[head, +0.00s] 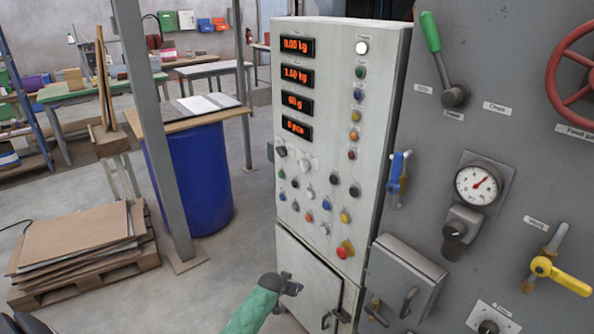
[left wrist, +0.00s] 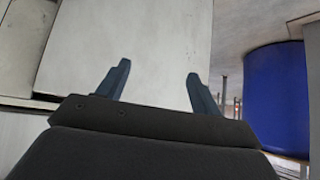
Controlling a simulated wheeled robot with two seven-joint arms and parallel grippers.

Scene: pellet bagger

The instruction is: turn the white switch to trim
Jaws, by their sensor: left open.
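The light grey control cabinet (head: 330,130) stands in the middle of the head view. A white rotary switch (head: 304,165) sits on its front face, below the red number displays, with a dark knob (head: 281,151) at its upper left. Its label and setting are too small to read. My left gripper (head: 290,284), on a green-sleeved arm, is in front of the cabinet's lower door, well below the switch. In the left wrist view its two fingers (left wrist: 157,86) are apart with nothing between them. My right gripper is not in view.
Several coloured buttons (head: 345,217) surround the switch, with a red mushroom button (head: 345,250) below. A grey box (head: 405,275) juts out at the right. A blue drum (head: 200,180) and a post (head: 165,130) stand left. The space directly before the panel is clear.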

